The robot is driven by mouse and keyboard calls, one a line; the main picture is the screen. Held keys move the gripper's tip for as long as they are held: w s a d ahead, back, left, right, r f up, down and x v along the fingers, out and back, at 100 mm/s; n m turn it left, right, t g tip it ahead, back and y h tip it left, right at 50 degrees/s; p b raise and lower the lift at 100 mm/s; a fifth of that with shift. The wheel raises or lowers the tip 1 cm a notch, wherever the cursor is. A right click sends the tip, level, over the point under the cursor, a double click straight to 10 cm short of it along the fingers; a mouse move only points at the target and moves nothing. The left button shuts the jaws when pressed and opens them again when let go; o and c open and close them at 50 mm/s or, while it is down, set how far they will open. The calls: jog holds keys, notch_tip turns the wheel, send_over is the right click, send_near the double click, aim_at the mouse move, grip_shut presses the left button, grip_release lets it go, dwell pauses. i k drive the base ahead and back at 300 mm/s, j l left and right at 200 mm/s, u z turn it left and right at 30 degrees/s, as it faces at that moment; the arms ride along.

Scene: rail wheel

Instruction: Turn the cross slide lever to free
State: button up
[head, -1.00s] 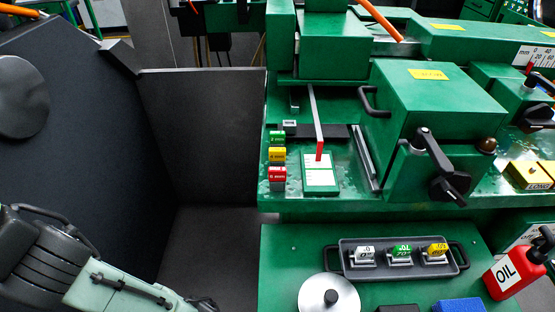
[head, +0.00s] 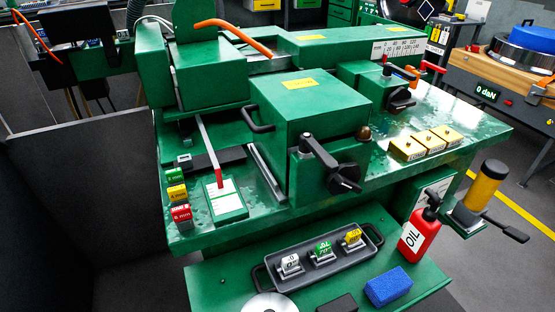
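No label in view names the cross slide lever, so I cannot tell which handle it is. A lever with a red grip (head: 432,67) points right on the small green block below the mm scale. A black star knob (head: 401,100) is on that block's front. A black crank handle (head: 321,155) is on the front of the large green block. A long black lever (head: 505,230) sticks out at the lower right, below a yellow and black cylinder. My gripper is not in view.
Three yellow blocks (head: 427,142) lie on the green machine bed. A dark tray (head: 321,255) with numbered pieces, a red oil bottle (head: 418,235) and a blue sponge (head: 388,286) are on the lower green shelf. A wooden bench (head: 500,75) stands at right; floor is clear between.

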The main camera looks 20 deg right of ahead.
aim_at(308, 144)
jog(key=k+z, duration=0.3)
jog(key=k, duration=0.15)
jog(key=k+l+z, duration=0.1)
jog(key=k+z, duration=0.2)
jog(key=k, duration=0.15)
